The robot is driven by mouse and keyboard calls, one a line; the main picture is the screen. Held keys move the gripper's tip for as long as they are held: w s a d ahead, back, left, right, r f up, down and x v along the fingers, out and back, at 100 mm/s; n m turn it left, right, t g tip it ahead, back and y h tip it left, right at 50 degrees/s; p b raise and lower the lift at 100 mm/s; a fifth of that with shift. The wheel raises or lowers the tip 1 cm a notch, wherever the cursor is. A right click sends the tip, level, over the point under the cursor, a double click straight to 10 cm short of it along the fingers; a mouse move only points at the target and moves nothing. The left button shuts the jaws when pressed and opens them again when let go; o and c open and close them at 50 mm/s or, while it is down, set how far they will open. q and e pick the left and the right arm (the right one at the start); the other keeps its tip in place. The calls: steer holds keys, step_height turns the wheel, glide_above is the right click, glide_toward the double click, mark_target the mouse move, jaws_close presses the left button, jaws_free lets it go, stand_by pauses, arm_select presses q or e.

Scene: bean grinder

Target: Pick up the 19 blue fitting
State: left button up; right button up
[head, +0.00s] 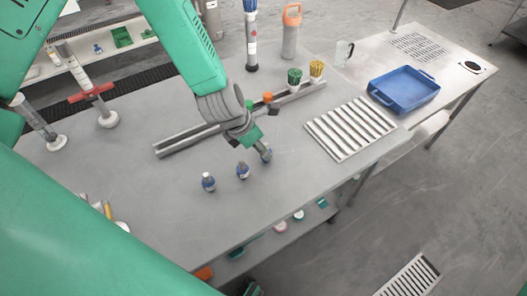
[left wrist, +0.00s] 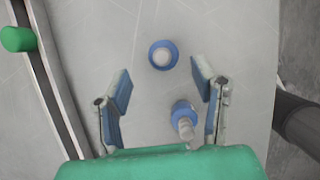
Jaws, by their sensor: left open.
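Two small blue fittings with grey tops stand upright on the grey table: the left one (head: 208,183) and the right one (head: 242,171). I cannot read a size on either. My left gripper (head: 250,147) is above the table, just behind the right fitting in the head view. In the left wrist view the left gripper (left wrist: 162,83) is open and empty. There, one fitting (left wrist: 163,56) shows just past the fingertips, roughly centred. The other fitting (left wrist: 183,116) shows between the fingers, close to the right finger. My right gripper is not in view.
A slotted white rack (head: 350,129) is to the right. A blue tray (head: 404,88) sits on the far bench. The table in front of the fittings is clear.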

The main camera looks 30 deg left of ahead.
arm_select(q)
steer(key=f, duration=0.1)
steer(key=w+d+f, duration=0.2)
steer(key=shift+d+f, duration=0.2)
steer(key=shift+f, duration=0.15)
steer(key=shift+s+a, duration=0.15)
steer(key=shift+a, duration=0.25)
steer(key=shift+c, duration=0.8)
steer(key=shift+a+f, duration=0.1)
steer(key=shift+a, duration=0.3)
jaws_close()
steer(key=shift+d, duration=0.1)
